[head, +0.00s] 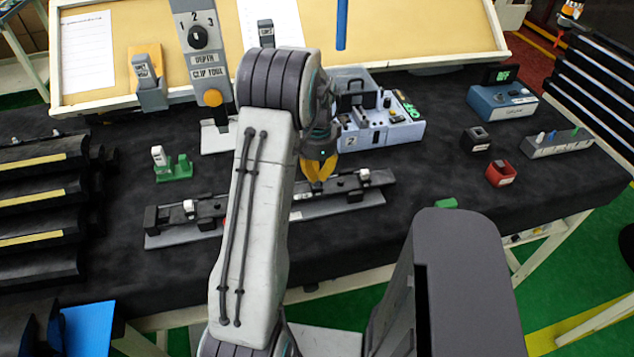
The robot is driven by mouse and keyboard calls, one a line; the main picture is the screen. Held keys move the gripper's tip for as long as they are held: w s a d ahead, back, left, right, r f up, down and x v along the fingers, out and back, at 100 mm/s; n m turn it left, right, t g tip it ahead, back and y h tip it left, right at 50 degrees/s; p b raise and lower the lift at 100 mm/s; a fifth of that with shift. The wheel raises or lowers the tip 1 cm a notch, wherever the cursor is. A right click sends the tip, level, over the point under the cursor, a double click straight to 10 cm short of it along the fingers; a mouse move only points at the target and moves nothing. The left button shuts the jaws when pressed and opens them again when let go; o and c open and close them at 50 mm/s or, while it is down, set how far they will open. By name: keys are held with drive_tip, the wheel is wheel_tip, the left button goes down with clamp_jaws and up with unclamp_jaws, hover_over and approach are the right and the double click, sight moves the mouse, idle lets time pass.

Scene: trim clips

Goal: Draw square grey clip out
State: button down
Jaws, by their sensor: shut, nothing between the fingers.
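A black trim rail (335,187) on a grey base plate (345,207) lies across the front of the black-covered table. Small pale grey-white clips sit on it, one near the left end (189,207) and one near the right end (364,176). They are too small to tell which is the square grey clip. My gripper (319,184), with yellow fingers, points down over the rail, left of the right-hand clip. It is shut and empty. Whether its tips touch the rail is unclear. My arm hides the rail's middle.
A depth clip tool stand (200,45) and a green holder (173,170) are at left. A red block (500,174), black block (476,140) and blue meter box (502,103) are at right. The right front tabletop is mostly clear.

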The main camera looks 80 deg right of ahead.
drive_tip(key=shift+r+p, duration=0.6)
drive_tip(key=shift+r, duration=0.3)
idle(0.5)
drive_tip(key=c, duration=1.5)
unclamp_jaws()
drive_tip(key=shift+r, duration=0.1)
wheel_tip(320, 180, up, 7)
drive_tip(key=shift+r, duration=0.15)
drive_tip(key=shift+a, duration=0.1)
